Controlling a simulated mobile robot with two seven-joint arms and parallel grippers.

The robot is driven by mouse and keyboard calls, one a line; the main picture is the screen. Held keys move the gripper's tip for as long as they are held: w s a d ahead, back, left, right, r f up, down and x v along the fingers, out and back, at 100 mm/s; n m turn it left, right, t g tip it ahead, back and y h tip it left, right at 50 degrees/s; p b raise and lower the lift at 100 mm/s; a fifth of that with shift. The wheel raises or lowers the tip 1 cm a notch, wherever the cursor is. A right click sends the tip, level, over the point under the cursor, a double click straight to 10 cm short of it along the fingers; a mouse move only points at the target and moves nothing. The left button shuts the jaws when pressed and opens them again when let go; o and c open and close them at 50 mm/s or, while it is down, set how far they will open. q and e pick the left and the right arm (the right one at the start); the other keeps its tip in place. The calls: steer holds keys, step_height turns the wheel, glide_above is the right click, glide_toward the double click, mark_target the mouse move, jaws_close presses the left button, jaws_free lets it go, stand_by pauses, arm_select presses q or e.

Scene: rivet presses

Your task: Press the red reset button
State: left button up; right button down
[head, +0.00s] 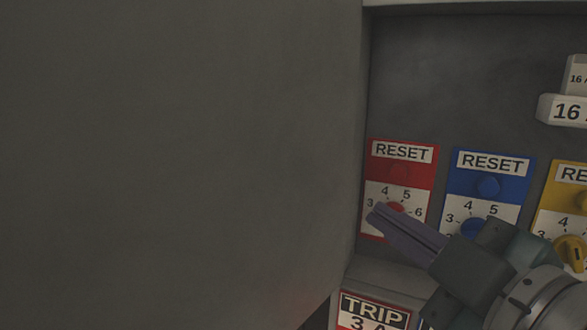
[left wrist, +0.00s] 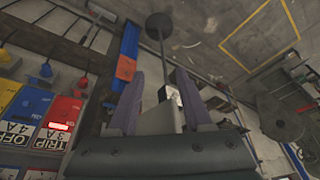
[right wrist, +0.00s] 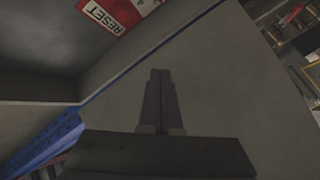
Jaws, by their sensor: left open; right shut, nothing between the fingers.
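The red reset button (head: 399,171) sits on a red panel under a white RESET label in the head view. A red dial (head: 394,208) with numbers is just below it, partly covered by my right gripper. My right gripper (head: 376,216) is shut and empty, its fingertips in front of the red panel's dial area, below the button. I cannot tell whether the tips touch the panel. In the right wrist view the shut fingers (right wrist: 160,75) show, with the red RESET panel (right wrist: 118,14) at the top. My left gripper (left wrist: 155,85) is open in the left wrist view, away from the panels.
A blue RESET panel (head: 488,160) and a yellow one (head: 570,180) stand to the right of the red panel. A TRIP 3 A label (head: 373,312) is below. A large grey surface (head: 180,160) fills the head view's left side. A 16 block (head: 565,110) is upper right.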

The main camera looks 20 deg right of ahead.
mark_target(398, 173)
steer(key=w+d, duration=0.5)
steer(key=d, duration=0.1)
steer(key=shift+w+d+p, duration=0.3)
steer(key=shift+w+d, duration=0.1)
stand_by(0.8)
stand_by(0.9)
steer(key=shift+w+d, duration=0.25)
steer(key=shift+d, duration=0.05)
stand_by(0.7)
